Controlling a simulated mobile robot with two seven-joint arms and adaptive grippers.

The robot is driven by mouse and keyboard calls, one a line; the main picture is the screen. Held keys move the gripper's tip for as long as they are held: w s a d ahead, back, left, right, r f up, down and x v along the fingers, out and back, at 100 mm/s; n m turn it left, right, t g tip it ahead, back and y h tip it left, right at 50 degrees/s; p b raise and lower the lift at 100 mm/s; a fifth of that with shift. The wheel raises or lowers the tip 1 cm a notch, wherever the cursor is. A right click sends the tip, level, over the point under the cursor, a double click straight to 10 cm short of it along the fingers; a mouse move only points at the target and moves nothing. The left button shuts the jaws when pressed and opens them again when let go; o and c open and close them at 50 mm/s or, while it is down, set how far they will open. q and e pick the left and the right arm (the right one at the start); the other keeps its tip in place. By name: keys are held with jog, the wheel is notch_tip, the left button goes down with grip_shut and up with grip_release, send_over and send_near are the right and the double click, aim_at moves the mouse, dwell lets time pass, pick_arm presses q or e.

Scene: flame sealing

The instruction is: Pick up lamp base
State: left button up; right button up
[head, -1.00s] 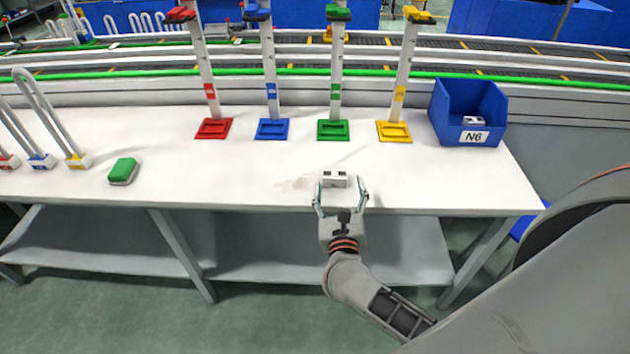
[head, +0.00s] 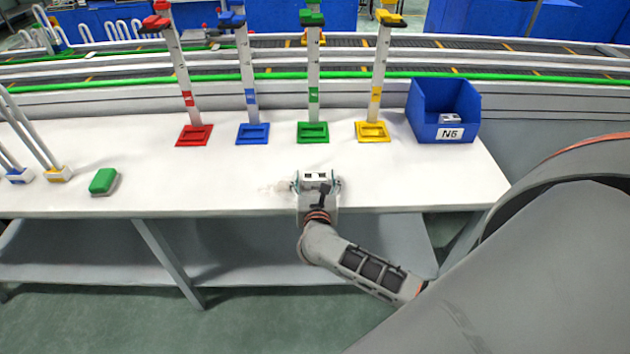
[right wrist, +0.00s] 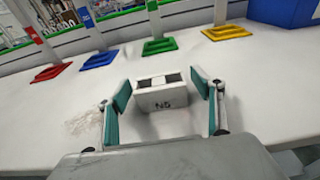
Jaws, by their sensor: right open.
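The lamp base, a small white block with two dark square openings on top (head: 316,176), sits on the white table near its front edge. In the right wrist view the lamp base (right wrist: 162,94) shows a dark "N6" mark on its near face. My right gripper (head: 317,184) is open, with one finger on each side of the lamp base. In the right wrist view the teal pads of the right gripper (right wrist: 161,98) stand apart from the block, with gaps on both sides. My left gripper is not in view.
A blue bin (head: 444,112) labelled N6 stands at the back right, holding a similar white block (head: 450,118). Red (head: 194,135), blue (head: 252,133), green (head: 313,132) and yellow (head: 373,131) stands line the back. A green-topped block (head: 103,181) lies left. Clear wrinkled film (right wrist: 84,122) lies beside the gripper.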

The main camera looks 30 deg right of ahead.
jog(key=c, duration=1.3)
jog(key=shift+r, duration=0.1)
